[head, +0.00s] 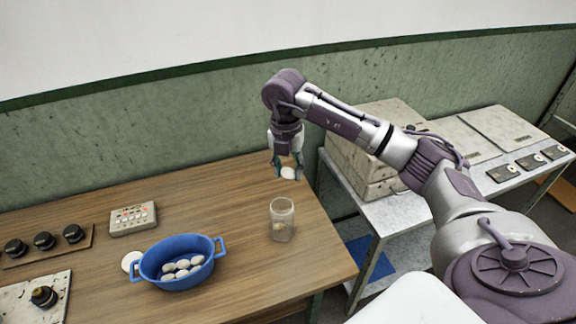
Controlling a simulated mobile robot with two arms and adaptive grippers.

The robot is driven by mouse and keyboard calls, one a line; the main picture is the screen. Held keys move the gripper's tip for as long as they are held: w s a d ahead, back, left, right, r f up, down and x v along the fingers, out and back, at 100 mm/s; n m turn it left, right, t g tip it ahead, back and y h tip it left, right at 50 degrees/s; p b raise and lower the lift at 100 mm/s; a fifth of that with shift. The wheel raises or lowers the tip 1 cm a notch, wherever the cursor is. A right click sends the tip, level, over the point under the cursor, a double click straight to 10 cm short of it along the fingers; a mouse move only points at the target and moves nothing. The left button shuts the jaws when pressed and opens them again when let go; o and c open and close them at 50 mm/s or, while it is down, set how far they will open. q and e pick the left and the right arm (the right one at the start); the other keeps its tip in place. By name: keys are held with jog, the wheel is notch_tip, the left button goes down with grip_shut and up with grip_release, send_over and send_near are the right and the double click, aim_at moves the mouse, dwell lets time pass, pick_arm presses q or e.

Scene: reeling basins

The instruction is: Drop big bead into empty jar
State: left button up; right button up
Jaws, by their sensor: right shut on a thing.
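My right gripper (287,170) points down above the back right part of the wooden table. It is shut on a white, rounded bead (289,173), which shows between the fingertips. A clear glass jar (282,211) stands upright on the table, nearer than the gripper and below it in the picture. A small pale patch shows low in the jar; I cannot tell whether it is inside or seen through the glass. The bead is apart from the jar. My left gripper is not in view.
A blue two-handled basin (180,247) holds several whitish rounded pieces. A white disc (131,262) lies beside it. A button box (133,219) and a strip of black knobs (45,241) stand left. A grey side table (390,222) with boxes stands right. Wood around the jar is clear.

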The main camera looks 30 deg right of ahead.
notch_tip(320, 180, down, 5)
jog(key=b, duration=0.2)
jog(key=shift+b, duration=0.4)
jog(key=shift+r, duration=0.1)
jog(key=o, duration=0.7)
notch_tip(320, 180, up, 12)
send_over(286, 169)
